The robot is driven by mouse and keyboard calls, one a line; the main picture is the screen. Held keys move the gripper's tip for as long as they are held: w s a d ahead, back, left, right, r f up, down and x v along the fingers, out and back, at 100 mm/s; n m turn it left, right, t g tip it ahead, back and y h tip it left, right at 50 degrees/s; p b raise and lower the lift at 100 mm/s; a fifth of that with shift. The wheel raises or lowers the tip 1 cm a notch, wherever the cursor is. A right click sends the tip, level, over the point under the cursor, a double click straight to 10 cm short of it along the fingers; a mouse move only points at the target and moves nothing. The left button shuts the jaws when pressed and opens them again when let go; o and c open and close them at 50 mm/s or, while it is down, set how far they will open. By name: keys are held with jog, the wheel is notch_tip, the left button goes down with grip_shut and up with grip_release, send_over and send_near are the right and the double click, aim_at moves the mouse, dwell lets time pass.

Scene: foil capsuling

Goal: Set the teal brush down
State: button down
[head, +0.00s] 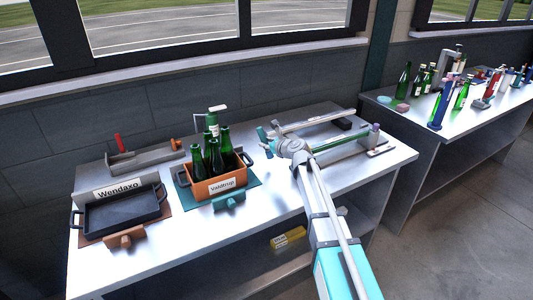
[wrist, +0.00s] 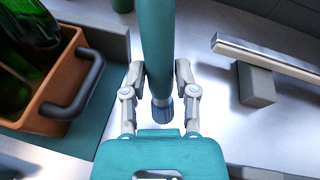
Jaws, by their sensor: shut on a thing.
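The teal brush (wrist: 160,40) is between the fingers of my gripper (wrist: 160,78) in the wrist view. Its thick teal handle runs up out of the frame, and a ribbed blue end (wrist: 161,114) shows below the fingers. My gripper is shut on it. In the head view the brush (head: 262,134) is a small teal shape at the end of my arm, over the back of the metal table (head: 266,215), right of the orange crate. Whether the brush touches the table cannot be told.
An orange crate (head: 208,188) of green bottles stands on a teal mat, close left of my gripper. A dark tray (head: 122,213) is farther left. A metal bar on a grey block (wrist: 256,84) lies to the right. Bare tabletop shows between crate and bar.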

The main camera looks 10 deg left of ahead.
aim_at(267, 150)
jog(key=shift+w+a+f+b, duration=0.35)
jog(key=shift+w+f+b, duration=0.05)
jog(key=shift+f+b, duration=0.35)
jog(key=shift+s+f+b, duration=0.1)
jog(key=shift+f+b, duration=1.15)
jog(key=shift+b, duration=0.05)
jog(key=shift+f, duration=0.15)
jog(key=shift+c, duration=2)
grip_release()
jog(key=shift+r, duration=0.25)
jog(key=p+v, duration=0.3)
jog(key=v, duration=0.9)
